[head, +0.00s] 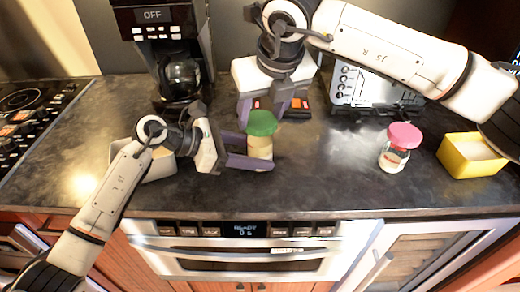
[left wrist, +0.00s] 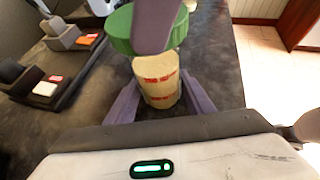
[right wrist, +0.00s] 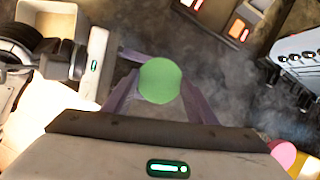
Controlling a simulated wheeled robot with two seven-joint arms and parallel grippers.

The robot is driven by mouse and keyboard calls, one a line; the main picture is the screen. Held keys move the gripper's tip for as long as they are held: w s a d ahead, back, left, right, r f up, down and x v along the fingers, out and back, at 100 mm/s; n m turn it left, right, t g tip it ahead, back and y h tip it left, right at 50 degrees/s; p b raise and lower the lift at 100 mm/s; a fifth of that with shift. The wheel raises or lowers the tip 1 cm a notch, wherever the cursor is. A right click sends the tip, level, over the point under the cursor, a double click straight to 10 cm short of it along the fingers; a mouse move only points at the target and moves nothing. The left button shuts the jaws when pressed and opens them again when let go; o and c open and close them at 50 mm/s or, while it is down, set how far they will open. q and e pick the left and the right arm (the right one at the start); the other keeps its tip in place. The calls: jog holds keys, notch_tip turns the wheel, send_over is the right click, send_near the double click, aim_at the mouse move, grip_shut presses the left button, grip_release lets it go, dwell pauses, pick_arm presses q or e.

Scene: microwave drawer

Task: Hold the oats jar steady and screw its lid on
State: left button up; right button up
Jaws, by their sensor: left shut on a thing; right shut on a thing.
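The oats jar (head: 259,151) is a cream-coloured jar with red print, upright on the dark counter; the left wrist view shows its body (left wrist: 158,88). My left gripper (head: 262,153) is shut on the jar body from the left. My right gripper (right wrist: 160,84) reaches down from above and is shut on the green lid.
A coffee maker (head: 175,50) stands at the back left, a toaster (head: 365,85) at the back right. A pink-lidded jar (head: 398,150) and a yellow container (head: 470,157) stand to the right. A pale container (head: 158,167) is behind my left arm. Counter between the jars is clear.

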jog(key=shift+f, duration=1.1)
dwell(3.1)
pick_arm(q)
jog(key=shift+o, duration=0.5)
jog(key=c, duration=0.7)
jog(key=shift+c, duration=0.6)
pick_arm(e)
jog(key=o, duration=1.2)
